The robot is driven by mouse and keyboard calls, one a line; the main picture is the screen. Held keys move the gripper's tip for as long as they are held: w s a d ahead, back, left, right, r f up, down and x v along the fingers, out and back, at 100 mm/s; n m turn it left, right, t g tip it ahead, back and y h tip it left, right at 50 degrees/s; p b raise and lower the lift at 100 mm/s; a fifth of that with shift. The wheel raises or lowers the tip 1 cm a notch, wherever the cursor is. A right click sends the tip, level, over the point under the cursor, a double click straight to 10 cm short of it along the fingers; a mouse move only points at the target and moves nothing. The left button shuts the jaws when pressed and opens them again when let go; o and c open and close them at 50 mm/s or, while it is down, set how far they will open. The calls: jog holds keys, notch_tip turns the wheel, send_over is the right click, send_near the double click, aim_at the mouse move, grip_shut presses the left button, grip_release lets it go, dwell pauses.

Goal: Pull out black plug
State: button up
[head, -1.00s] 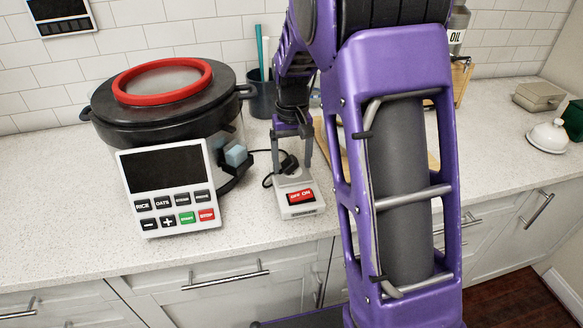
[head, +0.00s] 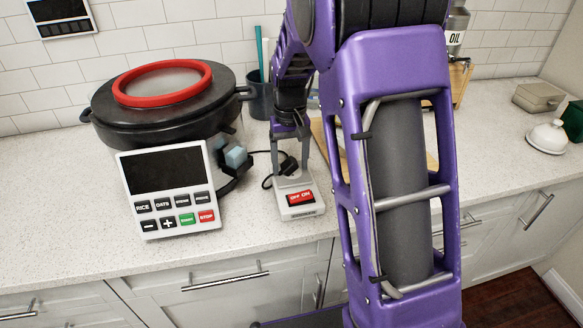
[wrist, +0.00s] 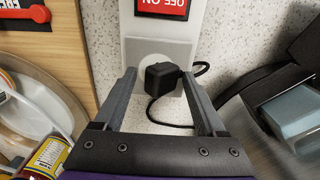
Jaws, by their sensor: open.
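The black plug (head: 288,165) sits on the back part of a white power strip (head: 302,207) with a red on/off switch. In the wrist view the black plug (wrist: 162,79) lies between my gripper's fingers, with a gap on both sides. My gripper (head: 291,172) is open and straddles the plug from behind and above. It also shows in the wrist view (wrist: 160,80), its two grey fingers apart. A black cord runs from the plug toward the cooker.
A large black cooker (head: 140,125) with a red-ringed lid and white control panel (head: 170,185) stands close to the left. A dark cup (head: 260,97) is behind. A wooden board (head: 325,145) lies to the right, partly behind my arm.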

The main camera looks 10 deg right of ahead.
aim_at(289, 161)
jog(key=shift+s+a+f, duration=0.1)
jog(key=shift+a+f, duration=0.1)
jog(key=shift+a, duration=0.05)
jog(key=shift+d, duration=0.1)
grip_shut()
dwell(0.3)
jog(key=shift+r, duration=0.1)
jog(key=shift+r+p, duration=1.4)
jog(key=shift+r, duration=1.7)
